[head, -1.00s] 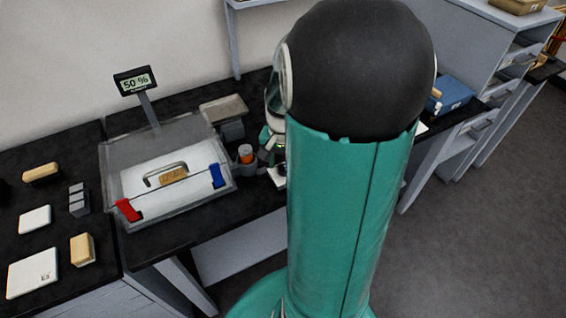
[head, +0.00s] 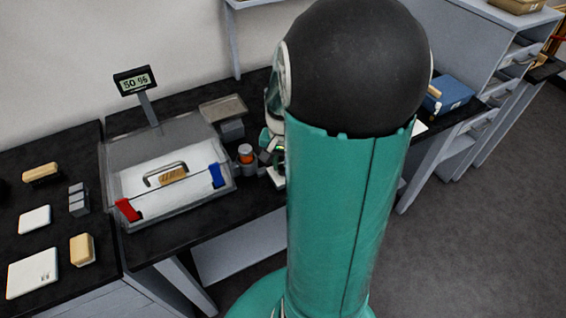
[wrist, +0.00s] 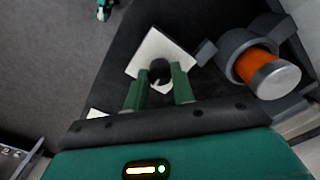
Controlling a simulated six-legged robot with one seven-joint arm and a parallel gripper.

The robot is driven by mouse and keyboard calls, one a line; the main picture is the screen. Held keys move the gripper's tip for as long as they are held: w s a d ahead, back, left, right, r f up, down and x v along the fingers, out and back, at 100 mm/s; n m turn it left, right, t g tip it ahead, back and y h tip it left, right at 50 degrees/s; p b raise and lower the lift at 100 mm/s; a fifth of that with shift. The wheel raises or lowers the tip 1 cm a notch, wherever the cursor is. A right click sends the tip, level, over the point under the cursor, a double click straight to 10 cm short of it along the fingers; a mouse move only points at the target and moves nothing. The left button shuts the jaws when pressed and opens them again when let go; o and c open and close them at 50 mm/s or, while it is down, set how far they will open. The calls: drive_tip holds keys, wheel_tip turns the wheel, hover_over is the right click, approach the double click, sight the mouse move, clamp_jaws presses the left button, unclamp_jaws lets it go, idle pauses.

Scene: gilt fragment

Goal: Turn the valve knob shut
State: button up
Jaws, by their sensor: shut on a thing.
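The valve knob (wrist: 160,67) is a small dark round knob with a light pointer mark. It stands on a square white plate (wrist: 153,47) in the wrist view. My gripper (wrist: 159,84) has its two green fingers on either side of the knob and is shut on it. In the head view my arm hides the knob and most of the gripper; part of the white plate (head: 277,177) shows beside the arm.
An orange cylinder (wrist: 256,67) with a grey cap sits in a dark holder close right of the plate; it also shows in the head view (head: 245,155). A clear case (head: 160,215) holds a gilt fragment (head: 173,175). A display (head: 134,82) reads 50 %.

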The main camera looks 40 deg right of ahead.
sight(283, 167)
drive_tip(key=n, duration=0.4)
drive_tip(key=shift+n, duration=0.4)
drive_tip(key=n, duration=0.8)
drive_tip(key=shift+n, duration=2.2)
drive_tip(key=o, duration=1)
drive_tip(key=shift+r, duration=0.1)
wheel_tip(283, 167, up, 14)
